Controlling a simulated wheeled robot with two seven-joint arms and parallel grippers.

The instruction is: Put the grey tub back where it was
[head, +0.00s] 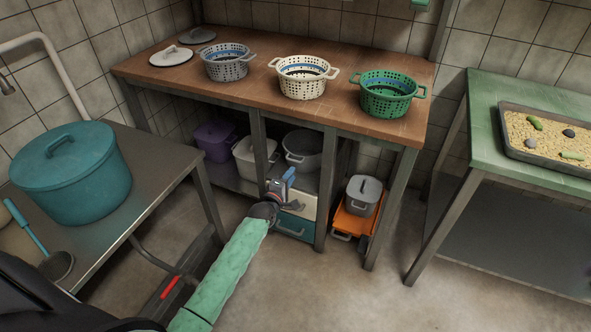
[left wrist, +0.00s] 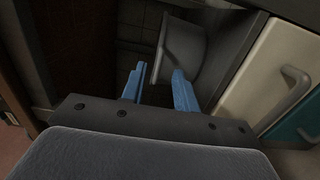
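A grey tub (head: 302,150) stands on the low shelf under the brown-topped table, beside a white tub. A grey tub also shows beyond my fingers in the left wrist view (left wrist: 182,48); its near edge appears in the gap between them. My left gripper (head: 284,182) is in front of that shelf, above the drawers. In the left wrist view its blue fingers (left wrist: 160,88) are apart, with one overlapping the tub's side. I cannot tell whether they touch it. A smaller lidded grey pot (head: 363,192) sits on an orange stand to the right. My right gripper is not in view.
A purple tub (head: 216,140) and white tub (head: 254,157) share the shelf. White and teal drawers (head: 296,226) and table legs lie close around my left gripper. Several colanders stand on the tabletop (head: 230,92). A teal pot (head: 76,178) is on the left table.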

